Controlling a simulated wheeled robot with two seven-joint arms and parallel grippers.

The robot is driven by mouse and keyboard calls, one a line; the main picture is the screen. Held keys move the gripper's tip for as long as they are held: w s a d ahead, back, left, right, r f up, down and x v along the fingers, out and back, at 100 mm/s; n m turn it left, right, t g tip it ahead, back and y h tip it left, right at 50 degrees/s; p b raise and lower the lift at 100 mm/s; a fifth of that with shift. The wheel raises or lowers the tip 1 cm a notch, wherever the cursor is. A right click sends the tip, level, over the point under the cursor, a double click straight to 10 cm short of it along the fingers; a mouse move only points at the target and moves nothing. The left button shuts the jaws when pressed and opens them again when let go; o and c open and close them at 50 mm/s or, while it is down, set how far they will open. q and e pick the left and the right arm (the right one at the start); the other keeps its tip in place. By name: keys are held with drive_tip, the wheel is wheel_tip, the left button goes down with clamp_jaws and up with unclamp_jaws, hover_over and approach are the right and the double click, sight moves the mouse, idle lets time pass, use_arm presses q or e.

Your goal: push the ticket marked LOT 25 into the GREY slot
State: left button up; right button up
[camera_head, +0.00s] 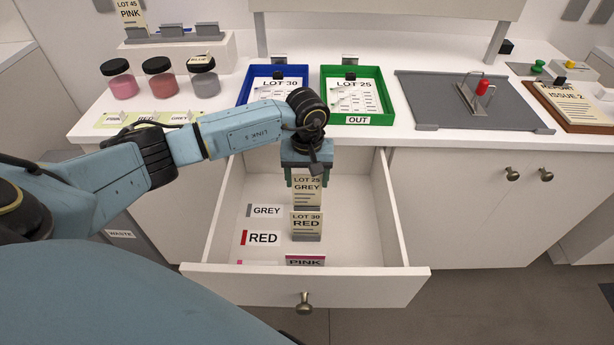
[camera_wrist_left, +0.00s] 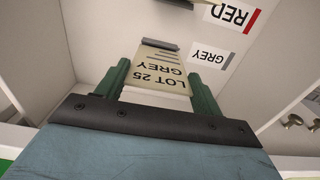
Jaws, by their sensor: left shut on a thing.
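My left gripper (camera_head: 307,172) reaches down into the open drawer and is shut on the cream LOT 25 GREY ticket (camera_head: 307,188). In the left wrist view the ticket (camera_wrist_left: 160,75) stands between the green fingers of the gripper (camera_wrist_left: 159,84). Its far end meets a small grey holder (camera_wrist_left: 160,44) beside the GREY label (camera_wrist_left: 211,56); I cannot tell how deep it sits. The GREY label (camera_head: 264,211) also shows in the head view, left of the ticket. My right gripper is not in view.
In the drawer (camera_head: 305,284), a LOT 30 RED ticket (camera_head: 306,224) stands nearer the front beside the RED label (camera_head: 261,238), then a PINK ticket (camera_head: 305,260). Drawer walls bound both sides. A blue tray (camera_head: 243,92) and green tray (camera_head: 389,103) stand on the counter behind.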

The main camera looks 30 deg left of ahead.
sight(307, 191)
use_arm(q)
drive_tip(key=shift+f+b, duration=0.8)
drive_tip(key=shift+f, duration=0.15)
drive_tip(key=shift+f+b, duration=0.45)
drive_tip(key=shift+f, duration=0.05)
drive_tip(key=o, duration=1.2)
drive_tip(key=shift+r, duration=0.1)
